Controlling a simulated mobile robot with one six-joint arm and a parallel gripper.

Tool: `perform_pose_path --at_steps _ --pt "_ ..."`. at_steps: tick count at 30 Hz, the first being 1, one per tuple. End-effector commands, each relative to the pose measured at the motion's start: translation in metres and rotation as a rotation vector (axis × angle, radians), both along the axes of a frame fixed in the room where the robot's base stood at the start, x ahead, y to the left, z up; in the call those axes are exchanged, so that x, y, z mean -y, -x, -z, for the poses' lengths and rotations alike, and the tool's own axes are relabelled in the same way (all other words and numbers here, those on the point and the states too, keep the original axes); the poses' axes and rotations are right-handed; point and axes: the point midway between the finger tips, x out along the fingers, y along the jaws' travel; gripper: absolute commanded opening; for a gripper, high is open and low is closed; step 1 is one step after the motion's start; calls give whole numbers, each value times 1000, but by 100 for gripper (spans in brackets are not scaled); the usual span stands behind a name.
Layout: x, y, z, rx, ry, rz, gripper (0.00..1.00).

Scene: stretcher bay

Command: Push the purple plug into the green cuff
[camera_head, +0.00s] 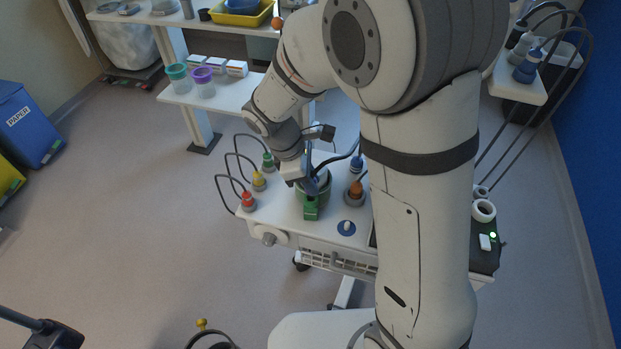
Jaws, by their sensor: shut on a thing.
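My gripper (312,187) is over the white cart top, pointing down, its jaws partly hidden by my wrist. It is shut on what seems to be a plug, from which a black cable curves up to the right. The plug's body is mostly hidden by the jaws, and no purple shows on it. A green cuff (311,208) stands on the cart directly under and around the jaw tips. I cannot tell whether the plug is above the cuff's mouth or inside it.
Red (248,200), yellow (259,180) and green (268,161) cabled plugs stand left of the cuff on the cart top (285,218). An orange-topped piece (354,192) and blue plug (356,163) stand close on its right.

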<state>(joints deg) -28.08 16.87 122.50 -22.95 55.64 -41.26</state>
Motion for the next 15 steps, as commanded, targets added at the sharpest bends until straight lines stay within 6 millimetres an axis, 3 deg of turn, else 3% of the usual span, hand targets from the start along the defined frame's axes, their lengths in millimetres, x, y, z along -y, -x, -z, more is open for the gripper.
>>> perform_pose_path --at_steps 15 --pt "0 0 5 0 0 -1 0"
